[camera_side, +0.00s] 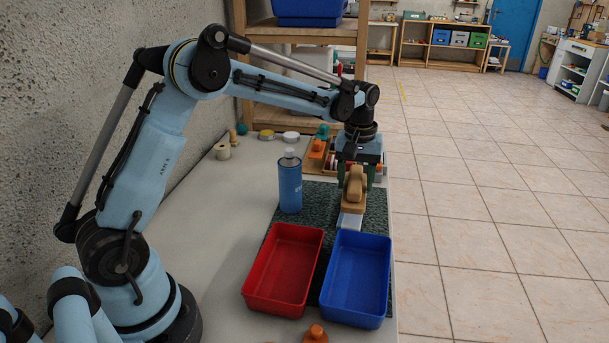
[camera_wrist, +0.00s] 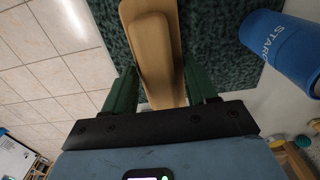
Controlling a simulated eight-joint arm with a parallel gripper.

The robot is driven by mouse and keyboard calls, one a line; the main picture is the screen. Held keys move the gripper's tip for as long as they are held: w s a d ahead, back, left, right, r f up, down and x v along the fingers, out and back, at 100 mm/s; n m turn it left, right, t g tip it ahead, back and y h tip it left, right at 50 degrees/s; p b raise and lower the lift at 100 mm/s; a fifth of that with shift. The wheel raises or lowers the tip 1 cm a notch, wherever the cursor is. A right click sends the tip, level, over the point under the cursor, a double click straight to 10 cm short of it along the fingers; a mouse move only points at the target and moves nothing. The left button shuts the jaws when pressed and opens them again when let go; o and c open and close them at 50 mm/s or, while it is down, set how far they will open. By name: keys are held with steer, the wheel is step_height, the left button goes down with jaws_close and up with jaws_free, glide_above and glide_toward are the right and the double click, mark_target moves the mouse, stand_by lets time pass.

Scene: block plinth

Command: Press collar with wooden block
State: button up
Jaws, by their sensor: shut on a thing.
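My gripper (camera_side: 356,172) points down over the dark green mat (camera_side: 320,199). It is shut on a tan wooden block (camera_side: 354,188). In the wrist view the wooden block (camera_wrist: 152,45) runs up from between the two green fingers of my gripper (camera_wrist: 160,88). It has a raised narrower part on a wider body. A pale grey piece (camera_side: 350,220) shows just below the block in the side view; I cannot tell whether they touch. I cannot make out a collar; the block and gripper may hide it.
A blue bottle (camera_side: 289,184) stands left of my gripper; it also shows in the wrist view (camera_wrist: 285,48). A red tray (camera_side: 284,268) and a blue tray (camera_side: 357,277) stand in front. A wooden rack (camera_side: 314,151) with coloured parts is behind.

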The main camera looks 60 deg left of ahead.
steer(key=shift+f, duration=2.1)
stand_by(1.2)
stand_by(1.1)
steer(key=shift+r, duration=4.05)
